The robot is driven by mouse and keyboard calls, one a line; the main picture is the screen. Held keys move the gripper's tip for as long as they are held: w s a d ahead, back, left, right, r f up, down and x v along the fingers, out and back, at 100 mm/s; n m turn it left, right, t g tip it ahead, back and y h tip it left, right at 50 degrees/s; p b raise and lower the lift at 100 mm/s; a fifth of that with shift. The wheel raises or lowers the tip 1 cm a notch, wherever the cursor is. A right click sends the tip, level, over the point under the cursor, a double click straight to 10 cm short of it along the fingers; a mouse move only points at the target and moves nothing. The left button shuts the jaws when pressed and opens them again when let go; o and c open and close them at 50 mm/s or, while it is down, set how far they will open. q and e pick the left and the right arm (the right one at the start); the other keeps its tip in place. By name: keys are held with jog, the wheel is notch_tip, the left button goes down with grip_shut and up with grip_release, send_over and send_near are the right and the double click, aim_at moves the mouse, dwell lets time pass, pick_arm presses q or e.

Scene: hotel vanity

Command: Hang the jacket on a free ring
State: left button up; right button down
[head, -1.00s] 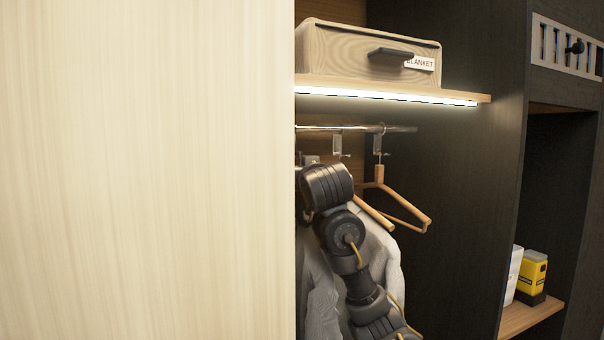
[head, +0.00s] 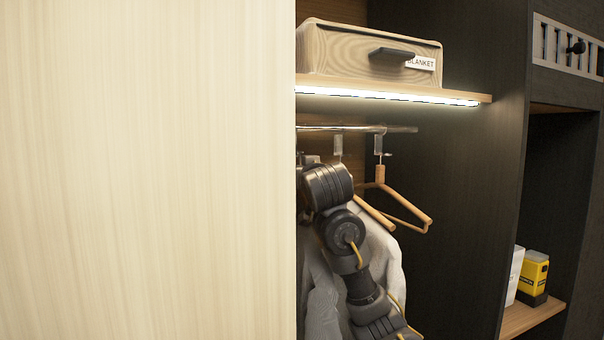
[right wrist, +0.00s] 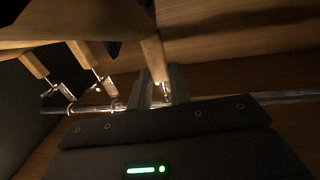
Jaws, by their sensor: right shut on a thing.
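The grey-white jacket (head: 387,262) hangs in the wardrobe, partly hidden behind my right arm in the head view. In the right wrist view my right gripper (right wrist: 163,90) is shut on the neck of a wooden hanger (right wrist: 154,55), close to the metal rail (right wrist: 285,97). A dark cloth edge shows near this hanger at the top. I cannot tell whether its pin is inside a ring. In the head view the right gripper's fingertips are hidden. Metal ring fittings (head: 338,147) hang from the rail (head: 355,128). My left gripper is not in view.
An empty wooden hanger (head: 380,178) hangs at the right of the rail, close to the jacket. A lit shelf (head: 470,98) with a blanket box (head: 365,55) lies just above. A pale panel (head: 150,170) blocks the left side. The dark side wall (head: 470,180) bounds the right.

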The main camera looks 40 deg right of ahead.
jog(key=shift+a+x, duration=0.1)
jog(key=shift+x, duration=1.1)
jog(key=shift+a+x, duration=0.15)
jog(key=shift+x, duration=1.05)
dwell(1.3)
jog(key=shift+w+f+b, duration=0.15)
jog(key=shift+f+b, duration=0.25)
jog(key=shift+f, duration=0.1)
dwell(1.2)
jog(key=c, duration=1.2)
grip_release()
jog(key=shift+f, duration=0.1)
jog(key=shift+a, duration=0.1)
jog(key=b+v, duration=0.6)
jog(key=v, duration=0.4)
jog(key=shift+s+a, duration=0.15)
jog(key=shift+s, duration=0.3)
jog(key=shift+w+a, duration=0.1)
